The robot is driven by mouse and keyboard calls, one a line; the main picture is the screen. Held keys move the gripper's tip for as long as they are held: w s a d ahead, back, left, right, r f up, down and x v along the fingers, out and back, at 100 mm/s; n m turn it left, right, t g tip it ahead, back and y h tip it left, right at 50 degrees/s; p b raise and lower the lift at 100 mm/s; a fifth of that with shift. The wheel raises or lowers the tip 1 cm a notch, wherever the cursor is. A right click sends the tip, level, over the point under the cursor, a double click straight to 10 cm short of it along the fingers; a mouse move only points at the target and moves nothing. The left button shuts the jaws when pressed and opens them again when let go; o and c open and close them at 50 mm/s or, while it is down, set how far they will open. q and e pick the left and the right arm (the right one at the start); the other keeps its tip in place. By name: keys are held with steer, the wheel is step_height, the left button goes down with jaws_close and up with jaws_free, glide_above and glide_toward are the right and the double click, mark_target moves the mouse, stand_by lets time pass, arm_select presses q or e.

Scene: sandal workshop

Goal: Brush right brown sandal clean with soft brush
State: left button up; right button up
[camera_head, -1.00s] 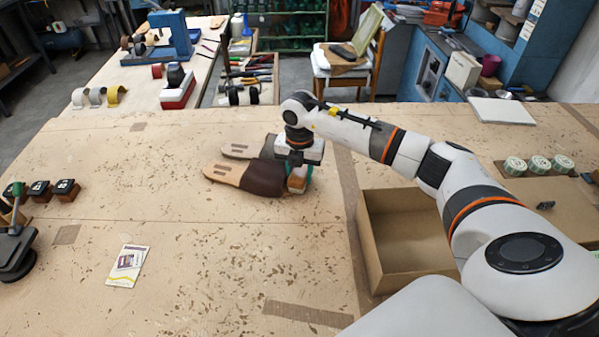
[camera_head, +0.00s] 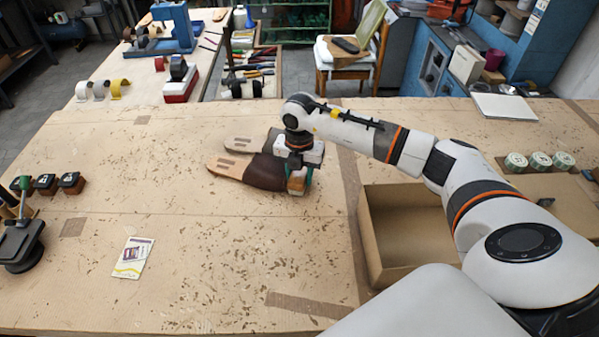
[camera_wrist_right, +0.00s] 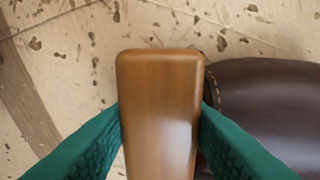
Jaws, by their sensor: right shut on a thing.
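Two brown sandals lie side by side on the workbench. The nearer sandal (camera_head: 264,174) has a dark brown leather upper and a tan toe end pointing left. The farther sandal (camera_head: 238,145) is partly hidden behind it and my arm. My right gripper (camera_head: 299,180) is at the right end of the nearer sandal. Its green fingers are shut on the wooden-backed brush (camera_head: 296,188). In the right wrist view, the brush's brown wood back (camera_wrist_right: 160,105) is between the fingers, close beside the dark leather (camera_wrist_right: 265,105). The bristles are hidden, so contact cannot be told.
An open cardboard box (camera_head: 372,240) stands right of the gripper. Several green-lidded tins (camera_head: 540,161) are at the far right. A card (camera_head: 133,257) lies front left, and a black tool with a green handle (camera_head: 20,245) stands at the left edge. The bench middle is clear.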

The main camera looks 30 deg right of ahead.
steer(key=shift+r+p, duration=2.55)
steer(key=shift+r, duration=1.45)
